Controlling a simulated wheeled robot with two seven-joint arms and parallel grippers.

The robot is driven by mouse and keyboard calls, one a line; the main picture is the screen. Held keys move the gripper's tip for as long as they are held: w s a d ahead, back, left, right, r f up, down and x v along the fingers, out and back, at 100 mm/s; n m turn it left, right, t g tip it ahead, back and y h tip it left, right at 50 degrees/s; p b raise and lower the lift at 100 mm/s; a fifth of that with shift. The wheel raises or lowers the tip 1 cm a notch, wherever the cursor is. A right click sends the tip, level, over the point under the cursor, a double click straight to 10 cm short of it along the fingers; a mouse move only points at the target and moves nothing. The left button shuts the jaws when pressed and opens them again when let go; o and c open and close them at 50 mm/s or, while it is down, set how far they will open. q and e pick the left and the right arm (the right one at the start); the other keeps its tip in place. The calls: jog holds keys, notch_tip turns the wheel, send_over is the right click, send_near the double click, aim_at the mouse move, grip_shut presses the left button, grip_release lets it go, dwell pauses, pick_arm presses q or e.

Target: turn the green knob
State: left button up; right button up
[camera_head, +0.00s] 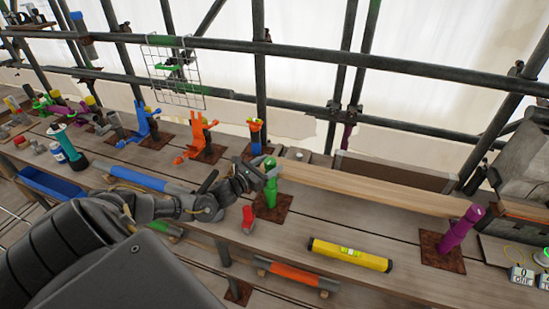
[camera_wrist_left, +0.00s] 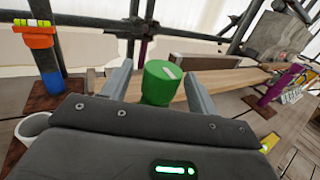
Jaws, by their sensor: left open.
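The green knob (camera_head: 270,168) tops a green post (camera_head: 271,190) on a brown square plate on the plank bench. In the left wrist view the green knob (camera_wrist_left: 160,83) has a pale mark on its top. My left gripper (camera_head: 265,172) is at the knob, its fingers open. In the left wrist view my left gripper (camera_wrist_left: 158,85) has one finger on each side of the knob, with a gap visible at the right finger. Whether the left finger touches it I cannot tell. The lower post is hidden there. My right gripper is not in view.
A red object (camera_head: 248,219) stands left of the post. A yellow level (camera_head: 350,254) lies in front, and a purple post (camera_head: 460,230) stands at right. An orange-topped blue post (camera_head: 255,135) stands behind. Scaffold tubes (camera_head: 330,60) run along the back.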

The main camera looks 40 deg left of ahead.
pick_arm(q)
jog(key=shift+w+d+p, duration=0.15)
jog(key=shift+w, duration=0.55)
jog(key=shift+w+d+p, duration=0.1)
jog(key=shift+w+p, duration=0.05)
jog(key=shift+w, duration=0.5)
jog(key=c, duration=1)
